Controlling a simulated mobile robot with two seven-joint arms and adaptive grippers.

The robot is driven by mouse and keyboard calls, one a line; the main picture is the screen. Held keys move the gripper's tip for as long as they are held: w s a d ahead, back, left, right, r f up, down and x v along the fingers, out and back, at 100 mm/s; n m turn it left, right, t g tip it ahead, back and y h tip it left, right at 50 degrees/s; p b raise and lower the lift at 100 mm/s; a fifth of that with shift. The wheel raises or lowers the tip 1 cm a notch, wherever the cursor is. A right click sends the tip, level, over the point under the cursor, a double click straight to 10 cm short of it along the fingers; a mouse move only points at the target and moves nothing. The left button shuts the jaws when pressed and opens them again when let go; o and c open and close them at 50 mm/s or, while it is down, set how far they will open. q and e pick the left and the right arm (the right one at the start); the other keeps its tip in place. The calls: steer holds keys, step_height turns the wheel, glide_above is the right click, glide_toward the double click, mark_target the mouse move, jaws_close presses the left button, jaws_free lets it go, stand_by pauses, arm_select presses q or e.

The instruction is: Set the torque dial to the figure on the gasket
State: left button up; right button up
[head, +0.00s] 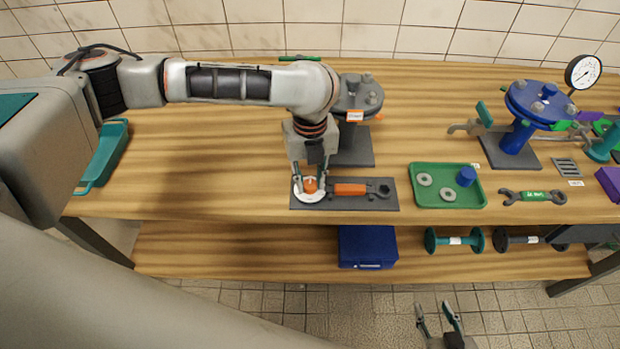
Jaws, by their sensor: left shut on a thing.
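The torque dial (308,197) is a white disc with an orange knob (311,184), on a dark grey plate at the front of the bench. My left gripper (310,178) points down with its fingers on either side of the orange knob, shut on it. The dial's figures are too small to read. Two pale rings, which may be gaskets, lie in a green tray (436,203) to the right: one ring (425,179) at the back left and another (448,195) nearer the front. I cannot read any figure on them. My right gripper (439,318) is open and empty, low in front of the bench.
An orange-handled wrench (350,189) lies beside the dial. A grey flange stand (355,105) is behind, and a blue flange stand (520,135) with a gauge (582,72) is at right. A green-tagged wrench (537,196) lies right of the tray. The bench's left part is mostly clear.

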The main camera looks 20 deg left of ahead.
mark_target(310, 184)
arm_select(q)
steer(key=m, duration=1.2)
steer(key=shift+m, duration=0.3)
stand_by(0.4)
steer(key=o, duration=1.1)
step_height(310, 184, up, 12)
